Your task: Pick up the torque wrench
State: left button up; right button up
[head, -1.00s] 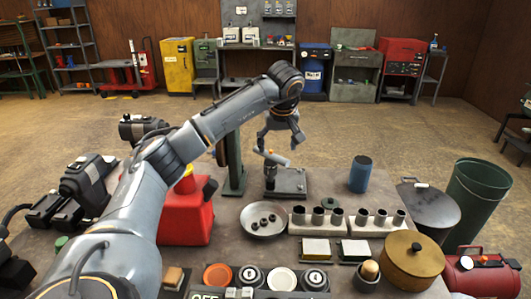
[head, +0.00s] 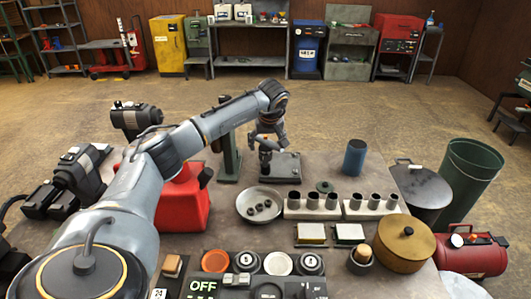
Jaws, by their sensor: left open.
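My left gripper (head: 266,151) is open and points down over the left part of a dark flat plate (head: 287,168) on the far side of the workbench. Its fingers are around or just in front of a small upright grey tool on the plate, which they mostly hide. I cannot tell whether they touch it. This tool may be the torque wrench, but its shape is too small and covered to be sure. No other thing in view is clearly a torque wrench. My right gripper is not in view.
The workbench (head: 226,232) is crowded. A red jerrycan (head: 181,207) stands under my left arm. A round dish (head: 246,214) with small dark parts, blocks with metal cups (head: 312,214) and a blue cylinder (head: 355,157) stand near the plate. A brass pot (head: 404,246) is at right.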

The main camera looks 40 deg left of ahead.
pick_arm(q)
jog(key=shift+x, duration=1.55)
grip_shut()
jog(key=shift+r, duration=0.2)
